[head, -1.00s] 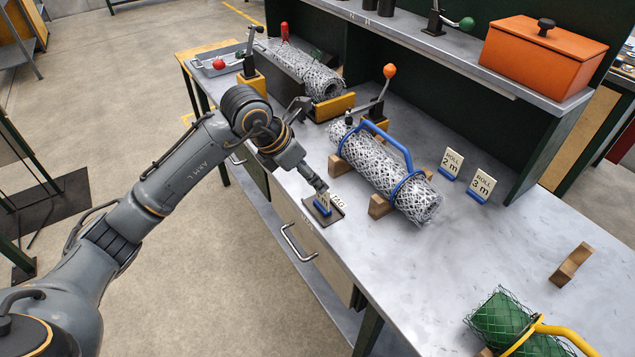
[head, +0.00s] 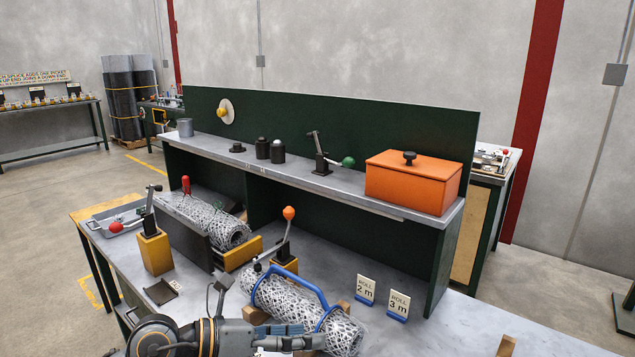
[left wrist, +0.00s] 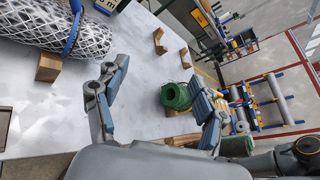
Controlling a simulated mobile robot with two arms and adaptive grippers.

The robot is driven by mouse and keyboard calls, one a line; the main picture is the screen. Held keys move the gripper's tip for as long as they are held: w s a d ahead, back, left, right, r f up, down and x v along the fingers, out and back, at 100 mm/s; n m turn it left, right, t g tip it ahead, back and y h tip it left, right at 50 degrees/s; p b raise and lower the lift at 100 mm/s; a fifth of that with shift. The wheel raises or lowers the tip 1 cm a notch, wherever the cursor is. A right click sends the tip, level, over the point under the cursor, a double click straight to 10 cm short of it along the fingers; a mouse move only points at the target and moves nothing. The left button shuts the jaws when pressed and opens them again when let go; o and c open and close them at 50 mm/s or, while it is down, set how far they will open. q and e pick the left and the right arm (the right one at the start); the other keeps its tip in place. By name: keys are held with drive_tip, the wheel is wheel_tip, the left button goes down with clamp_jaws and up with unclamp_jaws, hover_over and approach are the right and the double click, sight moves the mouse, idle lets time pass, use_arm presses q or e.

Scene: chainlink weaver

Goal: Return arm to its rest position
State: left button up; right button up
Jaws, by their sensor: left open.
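My left gripper (head: 295,340) is at the bottom edge of the head view, its wrist joint and fingers in front of the lower end of a silver mesh roll (head: 283,300) with a blue handle (head: 313,284). The rest of my left arm is mostly out of the head view. My right gripper is not in view.
A dark plate (head: 160,296) with a small label lies on the bench. Two cards (head: 366,290) (head: 398,304) stand right of the roll. An orange box (head: 412,182) sits on the shelf. A green mesh roll (left wrist: 175,97) and wooden blocks (left wrist: 160,40) show in the wrist view.

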use_arm(q)
wheel_tip(320, 180, up, 10)
drive_tip(key=a+n+t+h, duration=0.2)
drive_tip(key=n+t+h, duration=0.2)
drive_tip(key=n+t, duration=0.6)
drive_tip(key=w+a+f+n+t+y, duration=0.1)
drive_tip(key=a+f+n+t+y, duration=0.1)
drive_tip(key=a+n+t+y, duration=0.9)
drive_tip(key=s+a+f+n+g+y, duration=0.25)
drive_tip(key=f+n+g+y, duration=0.2)
drive_tip(key=f+n, duration=0.3)
drive_tip(key=s+a+f+n+g+y, duration=0.1)
drive_tip(key=a+f+n+g+y, duration=0.3)
drive_tip(key=f+n+g, duration=0.3)
drive_tip(key=s+d+f+n+g+h, duration=0.2)
drive_tip(key=s+f+n+g, duration=0.4)
drive_tip(key=s+f+g, duration=0.95)
drive_tip(key=s+f+t, duration=0.2)
drive_tip(key=s+f, duration=0.2)
drive_tip(key=f, duration=1)
drive_tip(key=s+f+t, duration=0.1)
drive_tip(key=s+f, duration=0.2)
drive_tip(key=f, duration=1)
drive_tip(key=s+a+f+g, duration=0.1)
drive_tip(key=s+a+f, duration=0.1)
drive_tip(key=s+f, duration=1.5)
drive_tip(key=shift+s+a+f+m, duration=0.15)
drive_tip(key=shift+s+f+m, duration=0.05)
drive_tip(key=shift+f+m, duration=0.3)
